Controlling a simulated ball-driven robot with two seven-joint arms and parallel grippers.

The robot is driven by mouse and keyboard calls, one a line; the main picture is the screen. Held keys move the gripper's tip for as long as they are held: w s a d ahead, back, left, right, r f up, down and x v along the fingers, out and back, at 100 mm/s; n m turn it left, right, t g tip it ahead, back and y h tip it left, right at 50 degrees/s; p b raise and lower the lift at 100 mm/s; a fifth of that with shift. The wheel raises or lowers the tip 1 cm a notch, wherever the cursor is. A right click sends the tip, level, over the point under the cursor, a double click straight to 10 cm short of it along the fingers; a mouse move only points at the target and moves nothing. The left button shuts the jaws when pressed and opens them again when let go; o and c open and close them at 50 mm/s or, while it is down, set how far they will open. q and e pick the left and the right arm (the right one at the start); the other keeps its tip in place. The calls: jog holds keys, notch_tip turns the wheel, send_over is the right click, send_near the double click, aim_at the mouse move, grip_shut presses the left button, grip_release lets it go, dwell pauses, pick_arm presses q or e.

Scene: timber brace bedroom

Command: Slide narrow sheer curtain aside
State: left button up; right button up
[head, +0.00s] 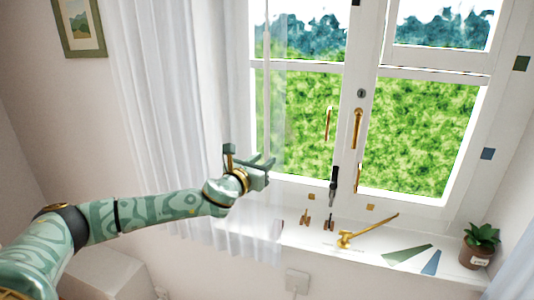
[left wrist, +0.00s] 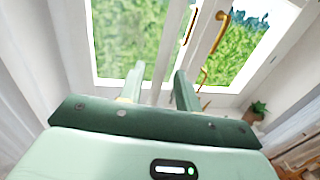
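The narrow sheer curtain (head: 276,110) hangs as a translucent strip over the left part of the window in the head view. Its lower part drops past the sill edge. My left gripper (head: 268,164) is at the sheer's lower half, with its fingers pointing right toward the window. In the left wrist view its two fingers (left wrist: 158,82) stand apart with a gap between them. I cannot tell whether any sheer fabric lies in the gap or touches the fingers. My right gripper is not in view.
A fuller white curtain (head: 165,90) hangs left of the window. The sill (head: 355,255) carries brass fittings (head: 365,232), flat green and blue pieces (head: 408,253) and a potted plant (head: 478,246) at the right. Brass handles (head: 356,128) stand out from the window frame.

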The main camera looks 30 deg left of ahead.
pick_arm(q)
jog(key=shift+w, duration=1.45)
grip_shut()
jog(key=shift+a, duration=0.1)
